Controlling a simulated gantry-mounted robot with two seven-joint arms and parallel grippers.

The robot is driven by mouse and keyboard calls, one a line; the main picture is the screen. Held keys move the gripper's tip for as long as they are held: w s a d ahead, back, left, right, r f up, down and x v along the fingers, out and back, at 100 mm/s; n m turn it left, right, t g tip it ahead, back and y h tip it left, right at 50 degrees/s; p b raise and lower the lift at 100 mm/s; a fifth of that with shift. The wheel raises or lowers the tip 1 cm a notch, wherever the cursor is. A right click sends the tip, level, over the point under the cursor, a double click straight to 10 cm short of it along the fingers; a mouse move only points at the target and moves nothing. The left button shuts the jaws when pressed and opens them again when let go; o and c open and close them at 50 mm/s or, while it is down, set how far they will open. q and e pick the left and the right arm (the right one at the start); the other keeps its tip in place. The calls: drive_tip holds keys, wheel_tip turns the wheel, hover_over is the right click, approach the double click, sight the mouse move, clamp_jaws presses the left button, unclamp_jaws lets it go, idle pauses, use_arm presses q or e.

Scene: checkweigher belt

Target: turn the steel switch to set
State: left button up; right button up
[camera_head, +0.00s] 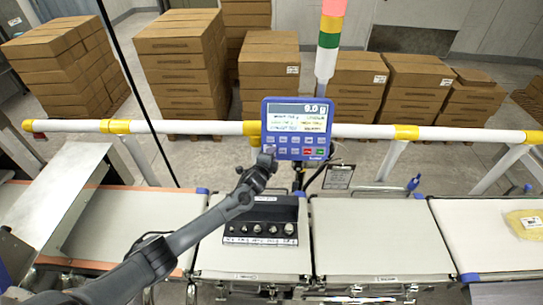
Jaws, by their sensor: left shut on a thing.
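My left gripper (268,158) reaches up from the lower left to the lower left corner of the blue weighing terminal (297,128). It is shut on the small steel switch there, which the fingers mostly hide. I cannot read the switch's position or its marks. The terminal's lit screen (300,115) shows 9.0 g at its top, and rows of buttons sit below it. My right gripper is not in view.
A black box (262,213) with several round knobs stands below the terminal. A white rail (365,131) with yellow joints runs behind the belts (375,240). A yellow pack (525,222) lies on the right belt. Cartons stand behind the rail.

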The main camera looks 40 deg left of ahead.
use_arm(q)
drive_tip(key=o, duration=0.7)
drive_tip(key=shift+c, duration=0.2)
drive_tip(key=shift+s, duration=0.1)
drive_tip(key=v, duration=1)
drive_tip(key=shift+s, duration=0.3)
drive_tip(key=shift+d, duration=0.15)
